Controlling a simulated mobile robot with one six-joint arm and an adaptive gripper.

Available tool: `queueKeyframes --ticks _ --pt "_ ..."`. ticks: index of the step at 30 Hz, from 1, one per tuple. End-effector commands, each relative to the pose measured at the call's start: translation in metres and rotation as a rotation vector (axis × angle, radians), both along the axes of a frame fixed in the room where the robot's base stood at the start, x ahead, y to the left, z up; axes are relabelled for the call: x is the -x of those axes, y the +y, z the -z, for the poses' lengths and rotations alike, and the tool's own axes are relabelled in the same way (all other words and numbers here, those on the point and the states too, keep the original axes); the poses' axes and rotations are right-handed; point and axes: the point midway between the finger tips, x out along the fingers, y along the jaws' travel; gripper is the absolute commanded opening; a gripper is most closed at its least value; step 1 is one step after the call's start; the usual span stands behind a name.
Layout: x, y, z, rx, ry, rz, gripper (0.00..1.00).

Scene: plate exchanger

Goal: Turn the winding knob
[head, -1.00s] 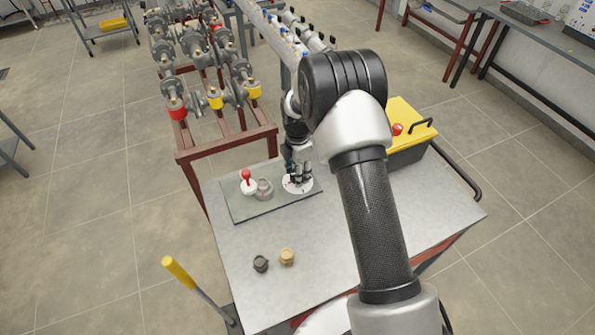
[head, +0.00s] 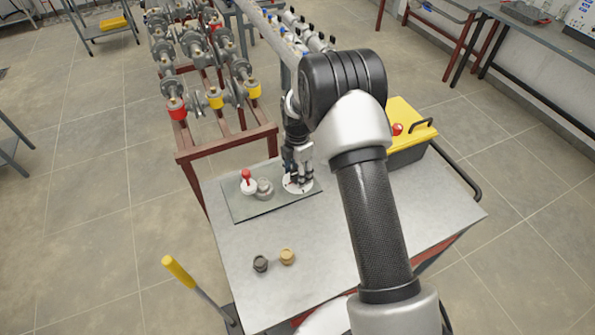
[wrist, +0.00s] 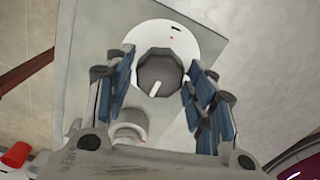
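The winding knob (wrist: 158,73) is a dark grey faceted knob with a white pointer line, on a white round dial (wrist: 187,45) with a small black mark and a red dot. In the wrist view its pointer line points down and slightly left. My gripper (wrist: 158,85) is open, with one blue-padded finger on each side of the knob and gaps to it. In the head view my gripper (head: 297,184) is over the white dial (head: 308,187) at the right end of the grey plate, and it hides the knob.
A red-topped switch (head: 246,180) and a grey round fitting (head: 264,188) sit left of the dial on the plate (head: 240,209). A dark cap (head: 260,263) and a tan cap (head: 287,257) stand at the table front. A yellow-lidded box (head: 408,122) is at right.

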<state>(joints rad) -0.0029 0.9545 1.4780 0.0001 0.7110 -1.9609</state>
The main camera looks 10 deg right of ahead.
Motion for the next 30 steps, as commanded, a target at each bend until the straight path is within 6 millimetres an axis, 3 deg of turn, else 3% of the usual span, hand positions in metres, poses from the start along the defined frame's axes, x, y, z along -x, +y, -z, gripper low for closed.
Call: queueKeyframes --ticks 3,16,30 --pt "0.0 0.0 0.0 0.0 -0.001 0.0 0.61" --pt "-0.001 0.0 -0.01 0.0 -0.004 0.001 0.61" --pt "-0.001 0.0 -0.101 0.0 -0.004 0.0 0.61"
